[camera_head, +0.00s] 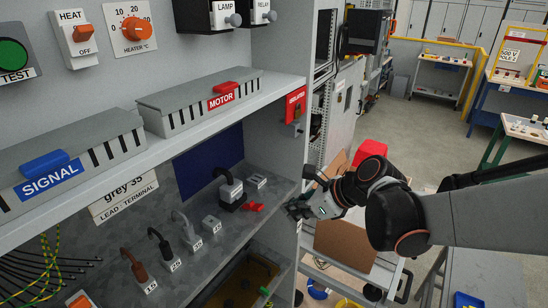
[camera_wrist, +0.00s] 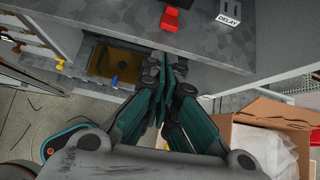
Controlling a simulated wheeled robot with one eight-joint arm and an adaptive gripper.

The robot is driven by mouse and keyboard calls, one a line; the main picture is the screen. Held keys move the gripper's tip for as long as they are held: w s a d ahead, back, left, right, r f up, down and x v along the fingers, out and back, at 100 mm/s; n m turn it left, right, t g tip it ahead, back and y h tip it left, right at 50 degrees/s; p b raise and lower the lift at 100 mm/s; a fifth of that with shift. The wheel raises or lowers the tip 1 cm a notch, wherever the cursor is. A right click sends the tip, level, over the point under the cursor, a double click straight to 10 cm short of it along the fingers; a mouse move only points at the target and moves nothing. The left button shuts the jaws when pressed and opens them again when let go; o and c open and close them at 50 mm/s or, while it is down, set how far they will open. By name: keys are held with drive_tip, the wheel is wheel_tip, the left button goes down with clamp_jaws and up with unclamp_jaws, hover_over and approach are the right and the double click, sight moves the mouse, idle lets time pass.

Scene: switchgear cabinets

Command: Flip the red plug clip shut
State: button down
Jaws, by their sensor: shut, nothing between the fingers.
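The red plug clip (camera_head: 253,207) juts out at the front of a dark plug with a grey top (camera_head: 231,190), on the grey shelf. It sticks out toward the shelf's front edge. In the wrist view the red clip (camera_wrist: 171,19) is at the top centre, just beyond my fingertips. My gripper (camera_head: 291,210) is at the shelf's front edge, to the right of the clip and apart from it. In the wrist view my gripper (camera_wrist: 165,62) has its fingers together with nothing between them. The plug body is mostly out of the wrist view.
Several small plugs and sockets (camera_head: 212,224) stand in a row on the shelf to the left. A DELAY block (camera_wrist: 229,12) stands to the clip's right in the wrist view. Below the shelf is an open compartment (camera_wrist: 118,62). A cardboard box (camera_wrist: 262,130) sits at lower right.

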sight(264, 218)
drive_tip(key=shift+w+d+r+m, duration=0.1)
drive_tip(key=shift+w+d+m, duration=0.1)
drive_tip(key=shift+w+m, duration=0.15)
drive_tip(key=x, duration=1)
drive_tip(key=shift+s+b, duration=0.1)
drive_tip(key=shift+b, duration=0.2)
drive_tip(key=shift+r, duration=0.15)
